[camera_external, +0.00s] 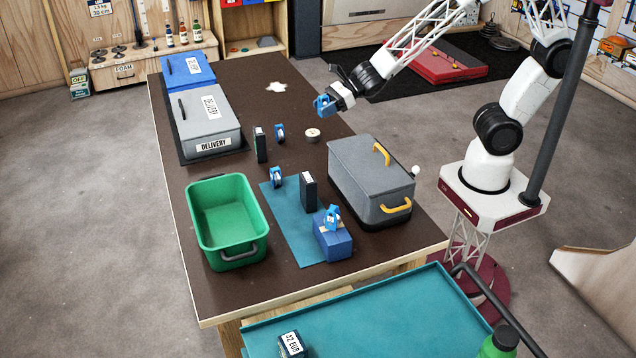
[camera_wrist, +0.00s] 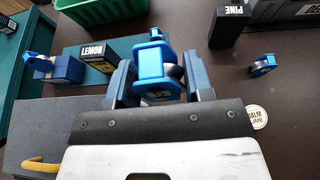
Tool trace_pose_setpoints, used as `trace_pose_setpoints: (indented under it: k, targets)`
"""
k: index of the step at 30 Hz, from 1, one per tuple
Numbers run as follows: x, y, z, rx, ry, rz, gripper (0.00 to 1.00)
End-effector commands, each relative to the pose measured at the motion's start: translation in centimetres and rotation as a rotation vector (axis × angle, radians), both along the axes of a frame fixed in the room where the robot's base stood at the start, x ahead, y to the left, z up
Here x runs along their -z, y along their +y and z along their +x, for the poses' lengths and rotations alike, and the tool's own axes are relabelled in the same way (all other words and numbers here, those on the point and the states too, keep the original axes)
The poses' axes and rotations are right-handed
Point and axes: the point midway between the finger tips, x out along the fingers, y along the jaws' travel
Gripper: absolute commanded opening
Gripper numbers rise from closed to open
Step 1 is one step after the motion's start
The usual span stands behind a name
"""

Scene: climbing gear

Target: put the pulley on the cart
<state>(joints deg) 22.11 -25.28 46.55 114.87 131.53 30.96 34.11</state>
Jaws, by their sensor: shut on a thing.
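My gripper (camera_external: 333,100) is raised above the far right part of the brown table. It is shut on a blue pulley (camera_external: 323,105), which also shows between the two fingers in the wrist view (camera_wrist: 151,64). The cart (camera_external: 400,310) is a teal tray with a dark handle at the front, far from my gripper. Other blue pulleys stand on the table: one (camera_external: 280,134) at mid-table, one (camera_external: 277,179) by the teal mat, and one (camera_external: 333,214) on a blue box.
A grey lidded case (camera_external: 365,170) with yellow handles stands on the right of the table. A green bin (camera_external: 222,212) and dark upright boxes (camera_external: 309,190) stand left and centre. The cart holds a small box (camera_external: 291,344) and a green bottle (camera_external: 498,344); its middle is clear.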

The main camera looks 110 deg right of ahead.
Motion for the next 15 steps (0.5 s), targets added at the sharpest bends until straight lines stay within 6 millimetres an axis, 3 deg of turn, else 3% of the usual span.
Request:
trace_pose_setpoints:
  k: [15]
  targets:
    - [0.0, 11.0, 2.1, -0.197, -0.002, -0.002, 0.22]
